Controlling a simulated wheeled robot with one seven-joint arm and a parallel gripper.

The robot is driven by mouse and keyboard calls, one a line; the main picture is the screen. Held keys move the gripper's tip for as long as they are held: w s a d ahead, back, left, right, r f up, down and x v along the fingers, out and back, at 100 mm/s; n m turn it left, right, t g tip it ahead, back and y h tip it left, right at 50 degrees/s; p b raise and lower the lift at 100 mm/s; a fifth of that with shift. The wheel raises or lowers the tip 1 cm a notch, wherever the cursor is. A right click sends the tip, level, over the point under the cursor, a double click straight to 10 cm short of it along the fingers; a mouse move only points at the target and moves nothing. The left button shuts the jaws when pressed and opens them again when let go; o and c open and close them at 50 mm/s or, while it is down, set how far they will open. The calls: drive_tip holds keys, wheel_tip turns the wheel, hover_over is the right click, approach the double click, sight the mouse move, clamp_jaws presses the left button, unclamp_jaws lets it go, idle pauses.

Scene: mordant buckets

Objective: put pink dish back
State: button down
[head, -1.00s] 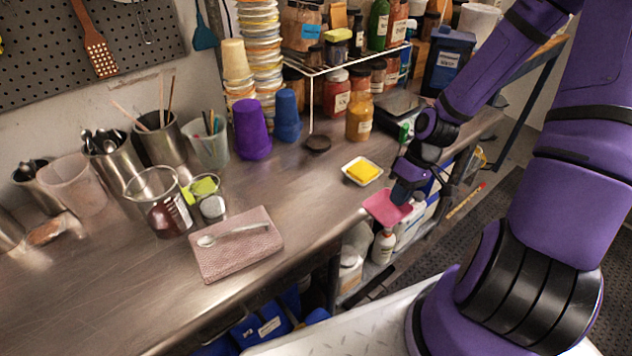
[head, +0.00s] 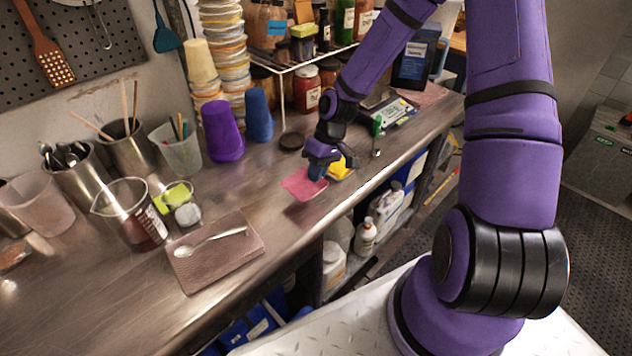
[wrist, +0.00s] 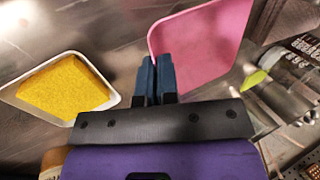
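The pink dish (head: 303,184) is over the front part of the steel counter, left of a yellow block (head: 342,168). I cannot tell whether it touches the counter or hangs just above it. My gripper (head: 318,172) is at the dish's right edge. In the wrist view my gripper (wrist: 157,78) has its blue fingers nearly together at the near left rim of the pink dish (wrist: 205,42). The fingers hide part of that rim.
In the wrist view a white dish (wrist: 15,98) holds the yellow block, left of the fingers. A folded pink cloth (head: 250,250) with a spoon (head: 208,241) lies on the counter at left. Purple cups (head: 222,132) and a dark lid (head: 292,141) stand behind. The counter's front edge is close.

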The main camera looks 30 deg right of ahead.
drive_tip(key=shift+w+f, duration=0.1)
drive_tip(key=shift+f, duration=1.65)
drive_tip(key=shift+f, duration=0.15)
drive_tip(key=c, duration=1.4)
unclamp_jaws()
